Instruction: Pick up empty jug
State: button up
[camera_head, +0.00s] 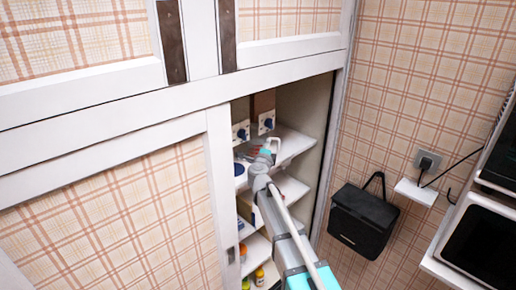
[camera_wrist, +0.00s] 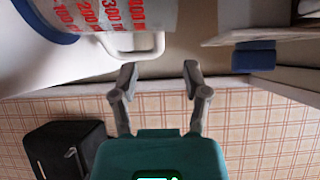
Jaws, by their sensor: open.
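The jug (camera_wrist: 100,14) is white with red measuring marks, a blue end and a white loop handle (camera_wrist: 135,50). It fills the top left of the wrist view, partly cut off by the frame. In the head view it is small and mostly hidden behind my arm, on a shelf inside the cupboard. Its inside is not visible. My gripper (camera_wrist: 161,78) is open and empty. Its two fingers are spread just below the handle in the wrist view, with the left finger close to it. I cannot tell whether they touch.
The cupboard's white shelves (camera_head: 292,143) hold several small items, with bottles (camera_head: 259,274) lower down. The cupboard's side wall and door panel (camera_head: 120,215) leave a narrow opening around my arm. A black bag (camera_head: 362,218) hangs on the plaid wall at the right.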

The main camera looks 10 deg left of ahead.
jog(key=shift+w, duration=1.4)
jog(key=shift+w+d+f, duration=0.1)
jog(key=shift+w, duration=2.5)
grip_shut()
